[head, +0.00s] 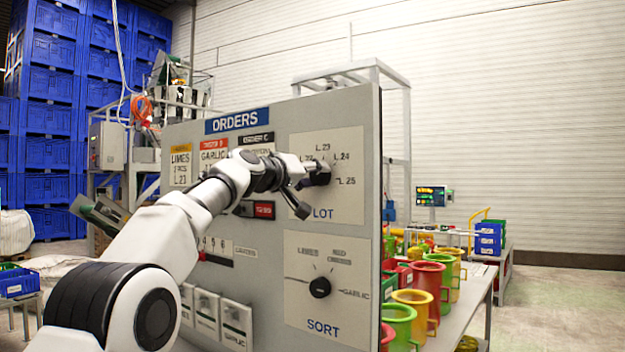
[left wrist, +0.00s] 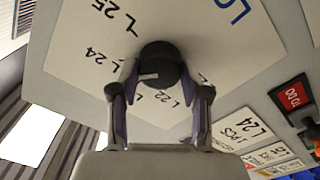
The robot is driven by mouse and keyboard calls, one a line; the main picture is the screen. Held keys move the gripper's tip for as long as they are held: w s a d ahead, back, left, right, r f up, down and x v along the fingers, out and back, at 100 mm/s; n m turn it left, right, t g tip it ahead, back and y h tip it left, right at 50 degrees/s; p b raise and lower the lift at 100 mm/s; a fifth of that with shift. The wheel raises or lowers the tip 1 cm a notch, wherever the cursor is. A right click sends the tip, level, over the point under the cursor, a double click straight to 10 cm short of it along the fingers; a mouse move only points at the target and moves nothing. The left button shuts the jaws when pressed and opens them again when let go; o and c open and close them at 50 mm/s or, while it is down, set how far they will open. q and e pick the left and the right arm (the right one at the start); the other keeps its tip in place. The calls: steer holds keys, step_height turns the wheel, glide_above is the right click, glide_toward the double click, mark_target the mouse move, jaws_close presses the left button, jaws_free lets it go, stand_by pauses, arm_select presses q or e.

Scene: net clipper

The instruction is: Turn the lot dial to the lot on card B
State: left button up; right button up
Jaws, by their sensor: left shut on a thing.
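The lot dial (head: 321,174) is a black knob on the white LOT plate (head: 341,203), with marks L.22 to L.25 around it. My left gripper (head: 310,175) is shut on the knob. In the left wrist view the two fingers flank the lot dial (left wrist: 160,62), and its short white line points left, roughly toward L.24; the exact setting is hard to tell. Card B (head: 213,150), red-topped and reading GARLIC, hangs on the board; my arm hides its lower part. In the left wrist view a card (left wrist: 243,128) reads L 24, but its letter is not visible.
The sort dial (head: 320,287) sits below on the same board (head: 270,270). A red-labelled TODO window (left wrist: 294,96) is beside the LOT plate. Coloured mugs (head: 428,275) stand on a table right of the board. The floor further right is clear.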

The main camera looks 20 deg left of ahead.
arm_select(q)
steer(key=m, duration=0.5)
steer(key=shift+r+b, duration=0.15)
steer(key=shift+b, duration=0.15)
steer(key=m, duration=0.6)
steer(key=shift+m, duration=0.4)
steer(key=o, duration=1.1)
steer(key=shift+o, duration=0.2)
steer(key=shift+w+f, duration=0.1)
steer(key=shift+f, duration=0.1)
steer(key=shift+r, duration=0.1)
